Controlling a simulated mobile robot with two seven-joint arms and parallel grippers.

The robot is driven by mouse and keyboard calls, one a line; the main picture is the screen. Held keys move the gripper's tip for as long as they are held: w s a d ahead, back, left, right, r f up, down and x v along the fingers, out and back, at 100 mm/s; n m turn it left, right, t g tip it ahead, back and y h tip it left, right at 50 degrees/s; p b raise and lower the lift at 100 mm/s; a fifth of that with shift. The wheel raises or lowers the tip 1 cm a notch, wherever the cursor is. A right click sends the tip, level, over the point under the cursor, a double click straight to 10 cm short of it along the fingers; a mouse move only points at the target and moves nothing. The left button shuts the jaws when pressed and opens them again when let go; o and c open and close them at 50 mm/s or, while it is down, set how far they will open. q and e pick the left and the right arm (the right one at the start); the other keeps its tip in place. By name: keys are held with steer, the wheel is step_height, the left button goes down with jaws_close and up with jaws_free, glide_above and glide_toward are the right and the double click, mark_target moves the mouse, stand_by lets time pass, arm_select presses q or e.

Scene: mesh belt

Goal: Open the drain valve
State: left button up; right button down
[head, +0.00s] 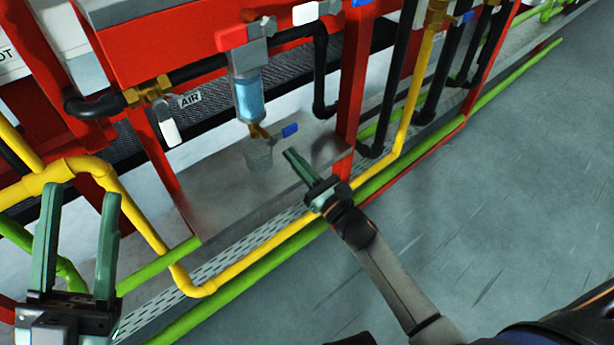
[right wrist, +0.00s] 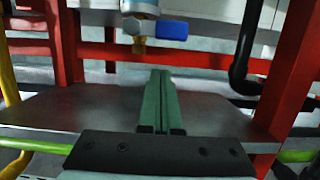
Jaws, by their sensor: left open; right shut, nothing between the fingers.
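The drain valve is a small brass fitting (head: 259,131) under a clear bowl of blue liquid (head: 249,100). Its blue handle (head: 290,130) sticks out sideways to the right. In the right wrist view the blue handle (right wrist: 172,30) and brass outlet (right wrist: 139,46) are ahead of the fingers. My right gripper (head: 289,153) is shut and empty, its fingertips just below the handle in the head view and apparently apart from it. It also shows in the right wrist view (right wrist: 161,74). My left gripper (head: 82,194) is open and empty at the lower left.
A clear cup (head: 258,157) stands on the grey shelf (head: 215,200) below the outlet. Red posts (head: 352,80), a yellow pipe (head: 255,258) and green pipes (head: 230,290) surround the shelf. Another valve (head: 150,93) is at left. Open floor (head: 500,180) lies to the right.

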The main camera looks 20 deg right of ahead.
mark_target(283, 135)
arm_select(q)
steer(key=shift+r, duration=0.45)
arm_select(e)
steer(key=shift+s+r, duration=0.1)
steer(key=shift+r, duration=1.3)
arm_select(q)
steer(key=shift+w+f, duration=0.15)
steer(key=shift+w, duration=0.1)
arm_select(e)
steer(key=shift+d+r+n+y, duration=0.25)
steer(key=shift+n+y, duration=0.05)
steer(key=shift+n, duration=0.6)
